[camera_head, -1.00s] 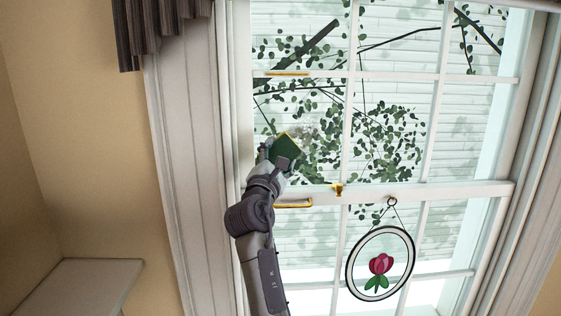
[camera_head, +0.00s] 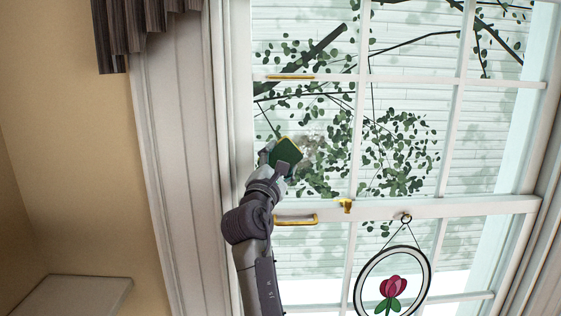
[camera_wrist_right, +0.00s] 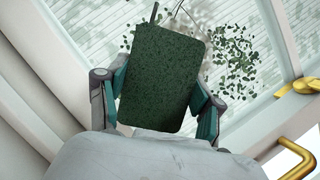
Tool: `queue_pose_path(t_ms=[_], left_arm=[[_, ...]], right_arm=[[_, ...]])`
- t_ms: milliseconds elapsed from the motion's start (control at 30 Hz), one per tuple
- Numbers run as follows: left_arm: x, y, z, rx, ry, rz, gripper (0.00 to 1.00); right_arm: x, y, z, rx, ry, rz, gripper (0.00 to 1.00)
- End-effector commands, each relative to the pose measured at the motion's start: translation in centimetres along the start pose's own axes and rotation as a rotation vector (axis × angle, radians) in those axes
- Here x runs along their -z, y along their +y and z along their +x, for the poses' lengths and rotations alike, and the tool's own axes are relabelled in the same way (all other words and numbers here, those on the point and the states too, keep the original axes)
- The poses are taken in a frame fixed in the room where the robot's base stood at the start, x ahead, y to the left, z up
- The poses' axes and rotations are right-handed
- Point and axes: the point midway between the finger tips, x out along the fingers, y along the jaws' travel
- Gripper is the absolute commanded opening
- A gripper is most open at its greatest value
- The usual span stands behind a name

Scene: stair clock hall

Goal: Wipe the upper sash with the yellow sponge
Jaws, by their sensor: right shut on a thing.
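The sponge (camera_head: 286,155) shows a dark green scouring face and a thin yellow edge; in the right wrist view its green face (camera_wrist_right: 160,80) fills the middle. My right gripper (camera_head: 277,162) is shut on it, with a finger at each side. The sponge is in front of the lower left pane of the upper sash (camera_head: 405,207); I cannot tell whether it touches the glass. A greyish, speckled smudge (camera_head: 312,147) shows on that pane just right of the sponge. My left gripper is not in view.
A brass latch (camera_head: 346,205) sits on the meeting rail, with a brass handle (camera_head: 296,219) at its left. A round tulip ornament (camera_head: 392,285) hangs before the lower sash. A pleated curtain (camera_head: 140,30) and a pale ledge (camera_head: 75,297) are at left.

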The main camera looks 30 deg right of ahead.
Motion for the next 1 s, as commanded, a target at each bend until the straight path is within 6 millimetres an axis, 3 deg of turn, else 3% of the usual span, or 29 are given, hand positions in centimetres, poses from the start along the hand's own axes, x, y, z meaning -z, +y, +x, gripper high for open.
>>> queue_pose_path(t_ms=[1000], left_arm=[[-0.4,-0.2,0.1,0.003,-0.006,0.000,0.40]], right_arm=[[0.6,0.0,1.4,0.000,-0.001,0.000,0.38]])
